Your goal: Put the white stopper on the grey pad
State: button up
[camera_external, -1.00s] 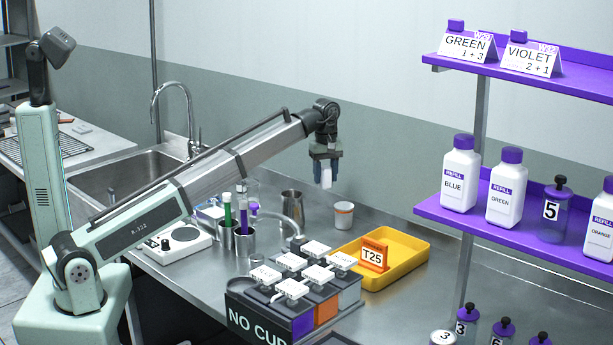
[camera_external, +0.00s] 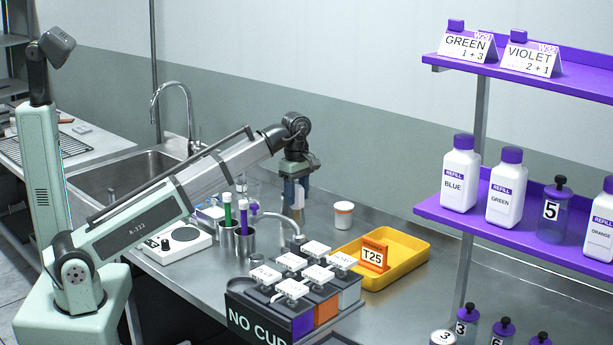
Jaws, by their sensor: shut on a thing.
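My gripper (camera_external: 296,186) is in the middle of the view, above the steel counter behind the carrier of bottles. It is shut on a small white piece, which looks like the white stopper (camera_external: 299,191); the fingers partly cover it. The gripper points down, in line with the metal cup seen there earlier, which is now mostly hidden. I cannot tell how high the stopper is above the counter or whether it touches anything. I cannot make out the grey pad with certainty.
Metal cups with a green tube (camera_external: 228,212) and a purple tube (camera_external: 244,212) stand left of the gripper. The carrier (camera_external: 262,325) is in front. A yellow tray (camera_external: 410,262) with a T25 sign and a white tub (camera_external: 343,214) are to the right. The sink (camera_external: 120,178) is left.

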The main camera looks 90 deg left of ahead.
jog(key=shift+f, duration=4.85)
jog(key=shift+f, duration=0.55)
jog(key=o, duration=1.1)
jog(key=shift+c, duration=0.2)
jog(key=shift+r, duration=0.15)
notch_tip(320, 180, up, 13)
jog(key=shift+f, duration=0.1)
